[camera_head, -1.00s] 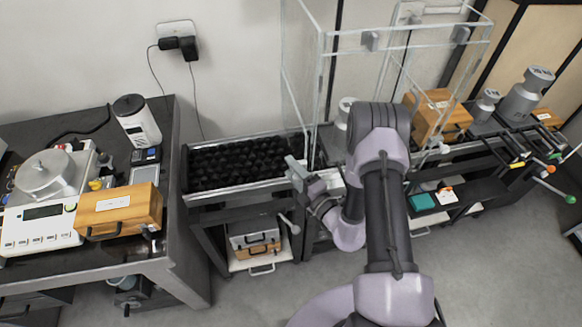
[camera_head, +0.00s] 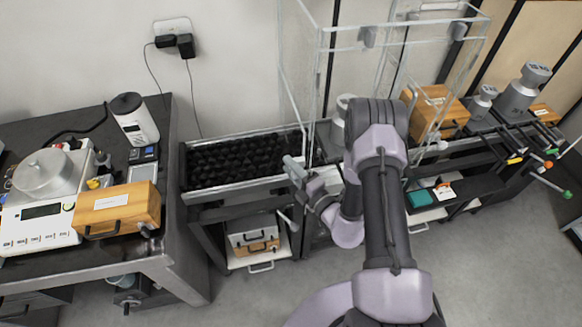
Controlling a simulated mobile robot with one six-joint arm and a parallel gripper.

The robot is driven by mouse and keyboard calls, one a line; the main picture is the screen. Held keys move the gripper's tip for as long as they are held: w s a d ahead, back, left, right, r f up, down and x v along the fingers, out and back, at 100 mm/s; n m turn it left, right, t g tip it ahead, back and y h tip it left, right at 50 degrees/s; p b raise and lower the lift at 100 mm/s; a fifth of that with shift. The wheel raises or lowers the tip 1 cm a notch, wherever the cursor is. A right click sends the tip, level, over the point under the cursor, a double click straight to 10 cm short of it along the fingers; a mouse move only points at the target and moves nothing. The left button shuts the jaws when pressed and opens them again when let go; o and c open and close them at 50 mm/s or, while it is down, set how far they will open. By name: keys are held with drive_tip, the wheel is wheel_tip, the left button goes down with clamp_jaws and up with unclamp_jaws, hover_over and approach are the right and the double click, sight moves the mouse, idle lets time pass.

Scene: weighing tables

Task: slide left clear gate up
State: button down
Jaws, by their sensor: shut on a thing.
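The clear enclosure (camera_head: 322,60) with a pale frame stands at the back centre. Its left clear gate (camera_head: 297,85) is a transparent panel on the left side, with faint edges. My gripper (camera_head: 293,165) is at the low front left corner of the enclosure. It is shut on what looks like the lower front part of the left clear gate. The held spot is small and partly hidden by the fingers. I cannot tell from this view how high the gate stands.
A tray of black lumpy material (camera_head: 240,160) lies left of the gripper. A wooden case (camera_head: 120,208) and a white scale (camera_head: 45,210) are on the left table. Grey weights (camera_head: 525,88) and a wooden box (camera_head: 432,108) stand to the right. Grey floor (camera_head: 490,270) is free in front.

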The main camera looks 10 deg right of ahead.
drive_tip(key=shift+r, duration=0.1)
idle(0.7)
wheel_tip(320, 180, up, 25)
drive_tip(key=p, duration=2)
drive_tip(key=shift+w+r, duration=0.15)
drive_tip(key=shift+r, duration=0.1)
drive_tip(key=c, duration=1.1)
unclamp_jaws()
drive_tip(key=shift+c, duration=0.2)
drive_tip(key=shift+o, duration=0.3)
